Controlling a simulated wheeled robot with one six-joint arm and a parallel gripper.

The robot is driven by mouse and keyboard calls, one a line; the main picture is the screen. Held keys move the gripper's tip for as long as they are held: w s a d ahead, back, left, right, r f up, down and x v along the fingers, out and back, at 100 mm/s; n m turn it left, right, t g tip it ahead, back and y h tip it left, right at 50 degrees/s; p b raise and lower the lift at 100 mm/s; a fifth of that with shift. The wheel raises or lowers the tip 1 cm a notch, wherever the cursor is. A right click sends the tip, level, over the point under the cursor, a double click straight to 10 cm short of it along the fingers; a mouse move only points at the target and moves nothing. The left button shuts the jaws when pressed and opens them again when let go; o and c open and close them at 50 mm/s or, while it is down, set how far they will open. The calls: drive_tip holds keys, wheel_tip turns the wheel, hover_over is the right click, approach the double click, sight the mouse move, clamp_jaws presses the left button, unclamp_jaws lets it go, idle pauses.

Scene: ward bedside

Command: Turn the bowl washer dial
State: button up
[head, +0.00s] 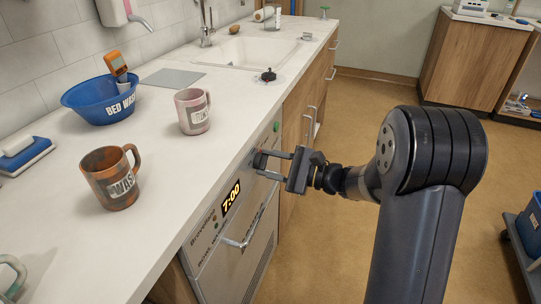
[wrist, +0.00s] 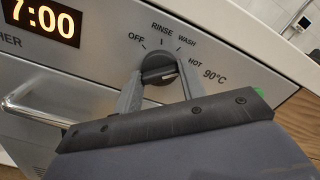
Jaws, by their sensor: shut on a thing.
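The bowl washer (head: 228,238) is a steel-fronted machine under the counter, with a lit display (head: 231,198) reading 7:00. Its dial (wrist: 163,68) is a dark round knob with a raised grip bar, and marks around it read OFF, RINSE, WASH and HOT, with 90°C beside HOT. My gripper (head: 272,165) reaches the front panel from the right in the head view. In the wrist view, its two fingers (wrist: 159,84) are on either side of the dial, shut on it. The pointer's exact setting is hard to tell. In the head view the dial (head: 260,160) is partly hidden by the fingers.
A green button (head: 277,126) is on the panel near the dial. The washer's bar handle (head: 243,236) sticks out below. On the counter above stand a rusty-brown mug (head: 108,180), a pink mug (head: 190,112) and a blue bowl (head: 85,100). The floor to the right is largely clear.

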drive_tip(key=shift+m+p, duration=0.8)
drive_tip(key=shift+m, duration=0.2)
drive_tip(key=o, duration=1)
drive_tip(key=shift+c, duration=0.2)
drive_tip(key=p+v, duration=0.1)
drive_tip(key=v, duration=0.9)
drive_tip(key=shift+s+d, duration=0.2)
drive_tip(key=shift+d, duration=0.15)
drive_tip(key=shift+a, duration=0.1)
